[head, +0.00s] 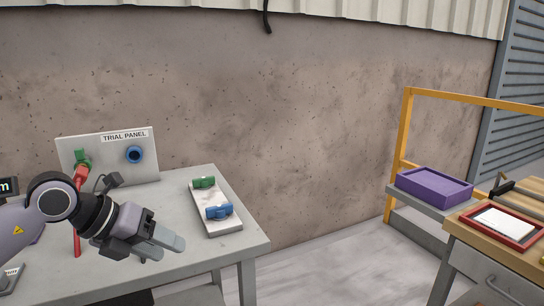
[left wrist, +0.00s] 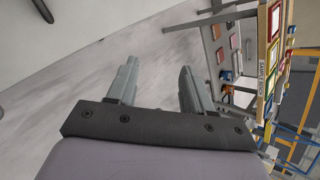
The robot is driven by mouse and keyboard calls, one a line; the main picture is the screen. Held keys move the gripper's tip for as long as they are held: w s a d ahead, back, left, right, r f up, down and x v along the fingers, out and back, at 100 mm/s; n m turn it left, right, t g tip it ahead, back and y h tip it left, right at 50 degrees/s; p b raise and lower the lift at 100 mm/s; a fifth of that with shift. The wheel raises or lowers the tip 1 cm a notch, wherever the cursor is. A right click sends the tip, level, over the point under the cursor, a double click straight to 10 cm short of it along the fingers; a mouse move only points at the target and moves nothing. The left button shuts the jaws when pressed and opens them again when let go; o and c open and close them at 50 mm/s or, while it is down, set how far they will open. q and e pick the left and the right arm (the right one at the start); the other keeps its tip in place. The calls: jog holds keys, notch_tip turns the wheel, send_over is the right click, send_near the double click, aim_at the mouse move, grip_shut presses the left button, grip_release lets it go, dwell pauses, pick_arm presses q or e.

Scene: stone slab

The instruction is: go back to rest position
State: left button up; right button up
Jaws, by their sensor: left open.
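My left gripper (head: 162,246) hangs over the grey table (head: 232,236) at the left of the head view, with its fingers pointing right. In the left wrist view its two fingers (left wrist: 156,88) stand apart with nothing between them, over pale floor. My right gripper is in neither view.
A purple bin (head: 434,188) and wooden bench (head: 500,252) stand right. Floor between is clear.

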pick_arm(q)
jog(key=s+d+n+t+h+p, duration=0.1)
jog(key=s+d+n+h+p, duration=0.35)
jog(key=d+h, duration=0.85)
jog(key=s+a+f+n+t+y, duration=0.1)
jog(key=a+f+n+t+y, duration=0.3)
jog(key=n, duration=0.4)
jog(key=s+a+f+n+t+y+p, duration=0.1)
jog(key=s+f+n+t+y, duration=0.15)
jog(key=f+n+y, duration=0.35)
jog(key=a+f+n+t+y, duration=0.2)
jog(key=a+n+t+y, duration=0.15)
jog(key=n, duration=0.55)
jog(key=s+a+f+n+g+y+p, duration=0.1)
jog(key=s+f+n+g+y, duration=0.3)
jog(key=s+f, duration=0.9)
jog(key=shift+s+a+f+n+g+p, duration=0.15)
jog(key=shift+a+f+n+g+p, duration=0.4)
jog(key=shift+n+g, duration=0.55)
